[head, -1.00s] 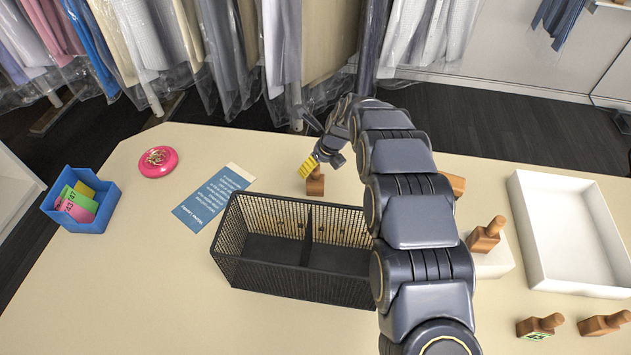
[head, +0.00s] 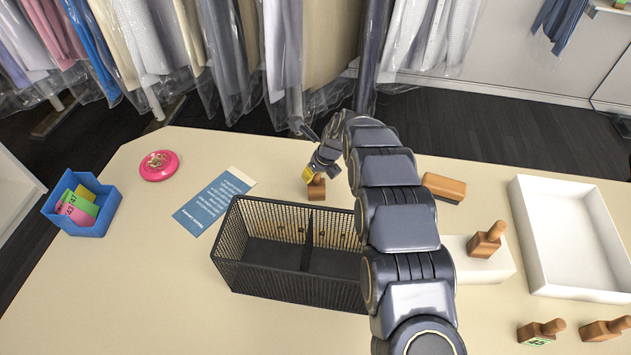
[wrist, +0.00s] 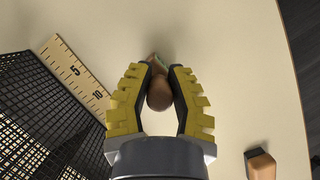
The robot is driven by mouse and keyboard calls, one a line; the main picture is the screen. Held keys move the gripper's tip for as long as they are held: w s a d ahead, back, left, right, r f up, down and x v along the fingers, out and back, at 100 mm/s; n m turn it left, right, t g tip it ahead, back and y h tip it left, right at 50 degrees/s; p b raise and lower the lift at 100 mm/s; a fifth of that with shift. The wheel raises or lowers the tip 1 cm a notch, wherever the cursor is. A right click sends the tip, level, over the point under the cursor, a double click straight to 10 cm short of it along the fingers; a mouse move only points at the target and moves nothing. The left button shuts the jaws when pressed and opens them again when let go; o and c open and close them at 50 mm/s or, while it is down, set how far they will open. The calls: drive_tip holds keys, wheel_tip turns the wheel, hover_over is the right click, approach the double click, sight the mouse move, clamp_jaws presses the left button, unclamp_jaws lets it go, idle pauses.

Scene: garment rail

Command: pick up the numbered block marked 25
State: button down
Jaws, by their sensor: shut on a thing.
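My gripper (head: 308,173) is behind the black mesh basket, pointing down. Its yellow-padded fingers (wrist: 160,68) are shut on the knob of a wooden handled block (head: 317,190). The block appears upright on the table behind the basket. In the wrist view its round brown knob (wrist: 159,98) is between the fingers, with a bit of green label beyond. Its number cannot be read. Similar handled blocks are at the right: one (head: 487,240) on a white box, one (head: 541,332) with a green label at the front, and one (head: 605,329) beside it.
The divided mesh basket (head: 290,285) stands close in front of the held block. A ruler (wrist: 80,75) shows beside the basket. A brown wooden piece (head: 443,187), a white tray (head: 525,215), a blue card (head: 210,202), a pink dish (head: 158,166) and a blue bin (head: 85,223) surround clear table.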

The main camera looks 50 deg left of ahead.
wheel_tip(320, 180, up, 28)
idle(0.5)
